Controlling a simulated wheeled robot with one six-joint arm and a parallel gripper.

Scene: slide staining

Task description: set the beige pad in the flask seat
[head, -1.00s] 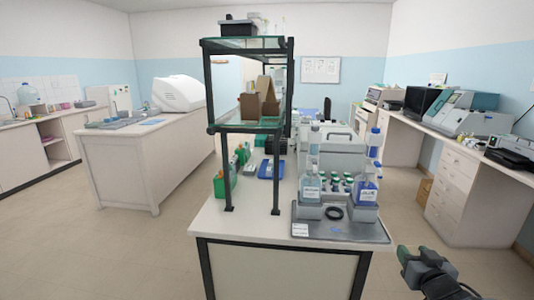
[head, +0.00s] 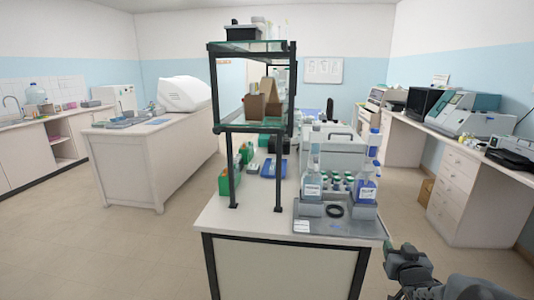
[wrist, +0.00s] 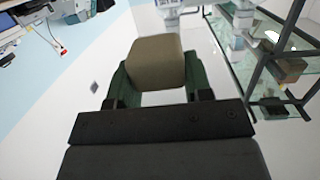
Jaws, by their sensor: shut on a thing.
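My gripper (wrist: 156,72) is shut on the beige pad (wrist: 157,60), a block with rounded edges held between the two green fingers in the wrist view. In the head view my gripper (head: 390,246) is at the lower right, beside the front right corner of the bench; the pad cannot be made out there. A black ring (head: 334,211), which may be the flask seat, lies on the grey tray (head: 318,228) near the front right of the bench. The gripper is to the right of the tray and apart from the ring.
Bottles with blue caps (head: 367,183) stand on grey blocks beside the ring, with several small vials behind. A black-framed glass shelf (head: 250,130) rises on the bench's left. A side counter (head: 455,165) runs along the right. The floor (head: 100,250) at left is clear.

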